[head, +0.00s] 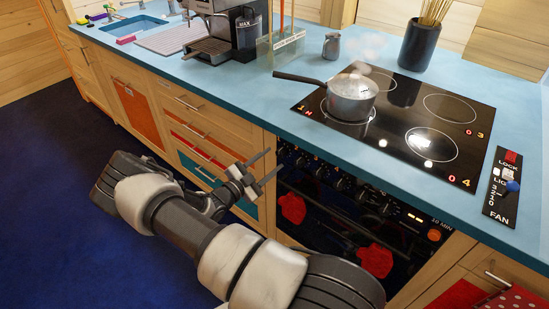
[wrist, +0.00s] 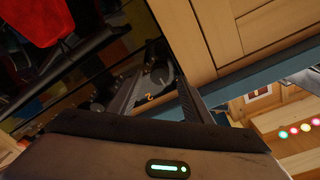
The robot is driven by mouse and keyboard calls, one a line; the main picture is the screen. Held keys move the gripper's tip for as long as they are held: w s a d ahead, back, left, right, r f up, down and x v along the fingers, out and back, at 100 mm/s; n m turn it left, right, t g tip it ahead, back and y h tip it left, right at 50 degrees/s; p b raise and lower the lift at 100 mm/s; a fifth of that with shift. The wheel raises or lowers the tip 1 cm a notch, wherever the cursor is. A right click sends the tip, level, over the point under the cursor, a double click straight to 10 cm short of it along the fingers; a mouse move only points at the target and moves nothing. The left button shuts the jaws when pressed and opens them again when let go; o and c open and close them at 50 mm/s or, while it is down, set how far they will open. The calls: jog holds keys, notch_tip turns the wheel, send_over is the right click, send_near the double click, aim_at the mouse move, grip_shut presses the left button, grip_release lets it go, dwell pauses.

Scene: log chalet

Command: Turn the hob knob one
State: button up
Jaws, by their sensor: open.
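The row of dark oven-front knobs runs below the worktop edge in the head view, with the leftmost knob (head: 283,151) at the left end. My gripper (head: 270,164) is open and empty, its two fingers pointing at the left end of this row, seemingly a little short of it. In the wrist view a round dark knob (wrist: 161,77) shows between the fingers of my gripper (wrist: 160,82), with a small orange digit below it. I cannot tell whether the fingers touch it. The black hob (head: 395,110) has orange digits by its rings.
Red oven mitts (head: 292,208) hang at the oven front; red cloth (wrist: 47,18) shows in the wrist view. Wooden drawers (head: 195,135) stand left of the oven. Blue floor (head: 55,180) lies clear.

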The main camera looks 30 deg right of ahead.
jog(key=v, duration=1.4)
jog(key=shift+a, duration=0.25)
jog(key=shift+s+r, duration=0.1)
jog(key=shift+r, duration=0.1)
jog(key=s+a+r+n+y, duration=0.3)
jog(key=s+r+n+y, duration=0.35)
jog(key=r, duration=0.45)
jog(key=s+a+r+n+y, duration=0.3)
jog(key=s+r+n+y, duration=0.2)
jog(key=s+r+n, duration=0.5)
jog(key=s+a+r+n+y, duration=0.2)
jog(key=s+r+n+y, duration=0.35)
jog(key=r, duration=0.75)
notch_tip(320, 180, up, 13)
jog(key=p, duration=1.3)
jog(key=shift+a+t, duration=0.25)
jog(key=shift+t, duration=0.05)
